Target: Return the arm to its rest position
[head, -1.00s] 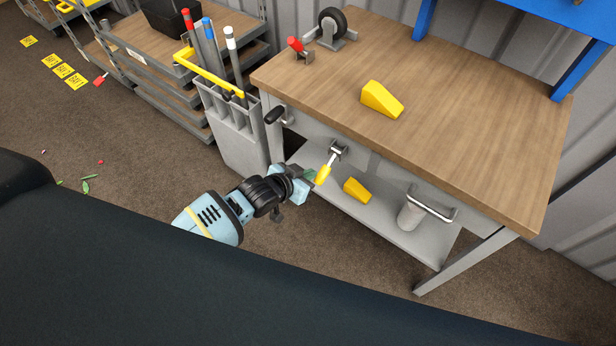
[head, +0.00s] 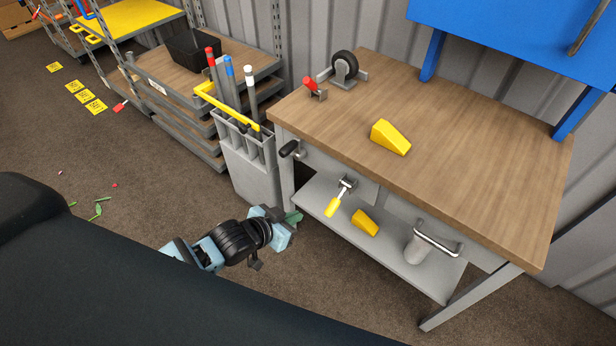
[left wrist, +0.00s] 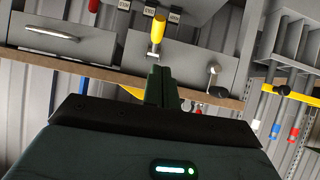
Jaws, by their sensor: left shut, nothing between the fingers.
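My left gripper (head: 291,218) is shut and empty, with its dark green fingers together. It is in front of the workbench's left leg, over the brown floor, apart from the bench. In the left wrist view its fingers (left wrist: 160,86) point toward the bench's underside. My left arm comes in from the lower left in the head view. My right gripper is not in view.
The wooden workbench (head: 470,130) carries a yellow wedge (head: 390,138), a caster wheel (head: 344,66) and a red-handled clamp (head: 312,86). Another yellow wedge (head: 365,222) lies on its lower shelf. A grey tool bin (head: 250,165) stands left of the bench. Green scraps (head: 97,210) lie on the floor.

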